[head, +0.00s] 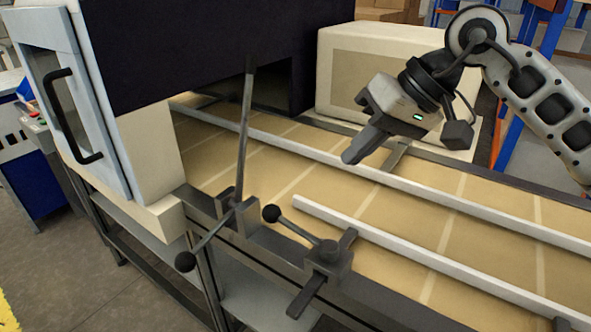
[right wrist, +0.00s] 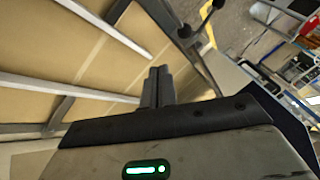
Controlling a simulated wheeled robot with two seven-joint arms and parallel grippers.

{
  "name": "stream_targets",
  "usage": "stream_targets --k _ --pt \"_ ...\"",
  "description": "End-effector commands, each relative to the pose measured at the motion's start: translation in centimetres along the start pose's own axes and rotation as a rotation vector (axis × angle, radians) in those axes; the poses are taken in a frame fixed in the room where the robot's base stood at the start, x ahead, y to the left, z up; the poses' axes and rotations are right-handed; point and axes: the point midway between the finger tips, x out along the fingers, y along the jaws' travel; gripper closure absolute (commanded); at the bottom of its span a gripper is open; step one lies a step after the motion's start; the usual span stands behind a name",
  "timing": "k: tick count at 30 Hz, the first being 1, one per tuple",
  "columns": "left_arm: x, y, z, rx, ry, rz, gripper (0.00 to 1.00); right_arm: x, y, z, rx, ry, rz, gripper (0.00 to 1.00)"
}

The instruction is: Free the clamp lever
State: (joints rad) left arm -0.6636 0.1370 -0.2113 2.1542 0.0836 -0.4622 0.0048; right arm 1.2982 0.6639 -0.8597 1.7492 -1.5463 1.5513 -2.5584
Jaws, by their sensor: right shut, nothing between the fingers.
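Two dark clamp levers with round black knobs sit on the near edge of the conveyor in the head view. One clamp lever (head: 300,230) slants from its clamp block up and left to its knob, over the belt. The other lever (head: 212,236) points down and left, its knob outside the edge, beside an upright rod. My right gripper (head: 354,152) is above the belt, behind and to the right of both levers, apart from them. Its fingers, also in the right wrist view (right wrist: 156,86), are together and empty. My left gripper is out of view.
Pale guide rails (head: 420,254) run along the tan belt (head: 465,215). A dark-hooded machine (head: 200,50) with a white door stands at left, and a beige box (head: 385,60) behind the belt. Open space lies between my right gripper and the levers.

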Motion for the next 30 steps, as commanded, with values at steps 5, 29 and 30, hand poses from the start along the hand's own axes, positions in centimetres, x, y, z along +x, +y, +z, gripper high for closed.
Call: stream_targets --k 5,29,30 --pt "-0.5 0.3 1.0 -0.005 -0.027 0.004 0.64 -0.3 0.3 -0.1 -0.023 0.000 0.023 1.00" --pt "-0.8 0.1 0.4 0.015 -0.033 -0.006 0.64 9.9 0.3 0.0 -0.018 -0.004 0.016 1.00" --pt "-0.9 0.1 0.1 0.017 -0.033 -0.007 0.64 10.2 -0.5 -0.1 -0.023 -0.002 0.014 1.00"
